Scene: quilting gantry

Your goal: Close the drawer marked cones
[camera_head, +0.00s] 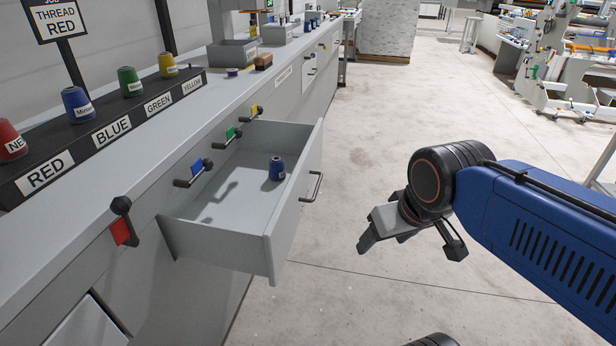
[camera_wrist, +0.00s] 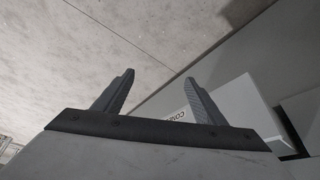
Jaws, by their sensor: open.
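The grey drawer (camera_head: 268,245) stands pulled out from the long grey cabinet, with a bar handle (camera_head: 312,187) on its front. A dark blue cone (camera_head: 277,168) stands inside it. My gripper (camera_head: 410,246) is open and empty over the floor, in front of the drawer and apart from it. In the wrist view my two fingers (camera_wrist: 160,80) stand spread. A partly hidden white label (camera_wrist: 178,114), upside down and seemingly reading "CONES", shows between them on a grey front. I cannot make out the handle in the wrist view.
Levers with red (camera_head: 121,228), blue (camera_head: 196,167), green and yellow tags stick out along the cabinet front near the drawer. Thread cones stand on a black labelled rack (camera_head: 82,142) on top. The floor (camera_head: 375,130) in front of the drawer is clear.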

